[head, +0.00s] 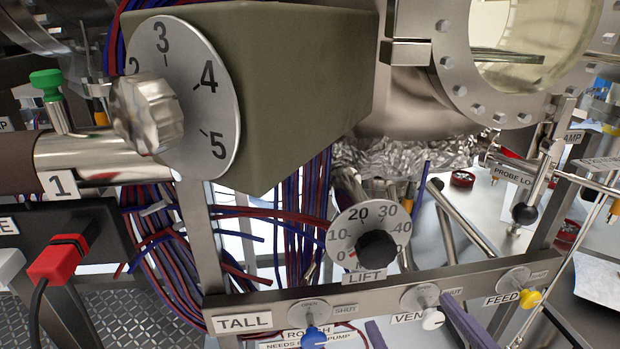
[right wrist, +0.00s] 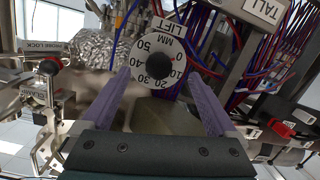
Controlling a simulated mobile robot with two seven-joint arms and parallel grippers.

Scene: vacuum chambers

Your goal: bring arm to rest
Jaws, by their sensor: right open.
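My right gripper (head: 418,328) shows only as two purple fingertips at the bottom edge of the head view, well apart. In the right wrist view its purple fingers (right wrist: 157,88) are spread with nothing held between them. The LIFT dial (head: 362,236), with its black knob, is beyond the fingers in the head view. The LIFT dial also shows upside down in the right wrist view (right wrist: 152,48), past the fingertips. Whether the fingers touch anything is not clear. My left gripper is not in view.
A panel bar (head: 380,300) carries blue, white and yellow knobs close to my right fingers. A large numbered dial (head: 200,105) and olive box (head: 300,80) fill the upper left. Cable bundles (head: 160,240) hang at left. A round window flange (head: 460,60) is upper right.

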